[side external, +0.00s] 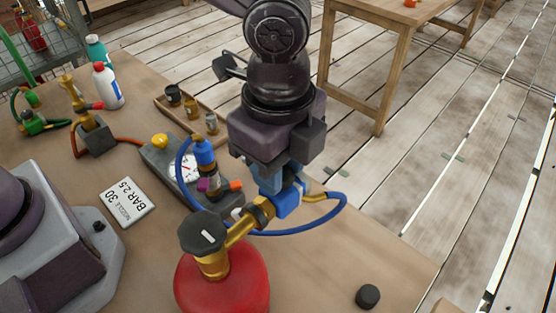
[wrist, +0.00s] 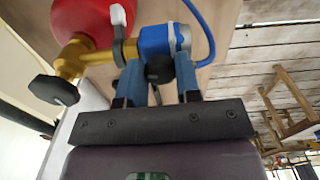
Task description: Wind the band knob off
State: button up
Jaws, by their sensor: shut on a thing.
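A blue regulator-like body (side external: 287,203) sits on the brass fitting of a red cylinder (side external: 222,285). It also shows in the wrist view (wrist: 155,40), with a pale ring at its right end. A small black round knob (wrist: 159,69) stands out from it towards my palm; I take this as the band knob. My gripper (side external: 275,182) reaches down over the blue body. In the wrist view its two blue fingers (wrist: 157,62) stand on either side of the knob and are closed on it. The exact finger contact is hard to see. The side view hides the knob.
A larger black handwheel (side external: 205,232) tops the cylinder's brass valve. A blue hose (side external: 330,222) loops around the fitting.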

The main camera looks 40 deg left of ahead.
jog(key=m, duration=0.4)
jog(key=shift+w+m, duration=0.15)
jog(key=shift+m, duration=0.15)
jog(key=m, duration=0.3)
jog(key=shift+m, duration=0.4)
jog(key=m, duration=0.3)
jog(key=shift+d, duration=0.15)
jog(key=shift+m, duration=2)
jog(key=o, duration=0.9)
jog(key=shift+o, duration=0.2)
